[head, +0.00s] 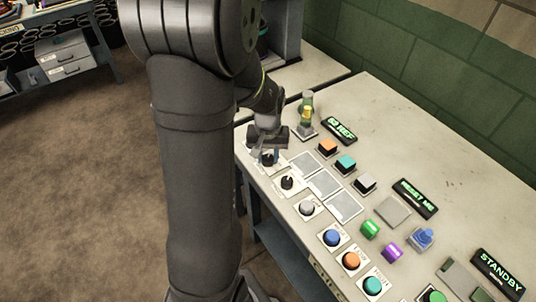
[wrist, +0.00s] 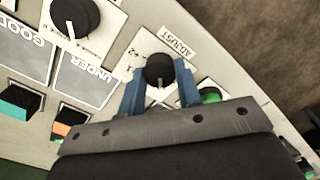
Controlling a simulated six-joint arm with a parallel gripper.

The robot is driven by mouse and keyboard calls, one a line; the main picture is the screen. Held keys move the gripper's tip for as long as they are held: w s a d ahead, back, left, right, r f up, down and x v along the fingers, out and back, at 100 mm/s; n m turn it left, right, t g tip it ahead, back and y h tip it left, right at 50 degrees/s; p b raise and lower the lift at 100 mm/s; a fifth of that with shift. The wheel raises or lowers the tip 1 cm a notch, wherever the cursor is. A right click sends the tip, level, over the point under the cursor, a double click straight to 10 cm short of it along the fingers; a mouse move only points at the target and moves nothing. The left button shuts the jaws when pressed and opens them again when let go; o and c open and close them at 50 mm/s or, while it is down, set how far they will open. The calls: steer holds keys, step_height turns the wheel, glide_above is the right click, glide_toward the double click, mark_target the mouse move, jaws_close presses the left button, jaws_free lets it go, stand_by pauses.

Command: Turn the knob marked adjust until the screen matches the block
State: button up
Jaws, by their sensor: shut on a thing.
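The black adjust knob (wrist: 159,70) sits on a white plate with the label ADJUST beside it in the wrist view. My gripper (wrist: 159,92) has its two blue fingers on either side of the knob, shut on it. In the head view my gripper (head: 268,150) is low over the bench's left edge and hides most of the knob. A lit screen (head: 341,131) shows green text I cannot read surely. Orange-topped (head: 327,147), teal-topped (head: 346,163) and pale-topped (head: 365,183) blocks stand in a row; I cannot tell which is the task's block.
Another black knob (head: 287,182) is close by. Grey plates (head: 323,183) lie between knobs and blocks; two read GOOD and UNDER in the wrist view. A yellow-green upright piece (head: 307,112) stands behind my gripper. Coloured buttons (head: 351,260) and a STANDBY screen (head: 497,274) are nearer.

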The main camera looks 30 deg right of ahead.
mark_target(268, 157)
steer(key=o, duration=1)
steer(key=shift+r, duration=0.1)
step_height(268, 157, up, 17)
steer(key=shift+r, duration=0.15)
step_height(268, 157, down, 18)
steer(key=shift+r, duration=0.25)
stand_by(0.4)
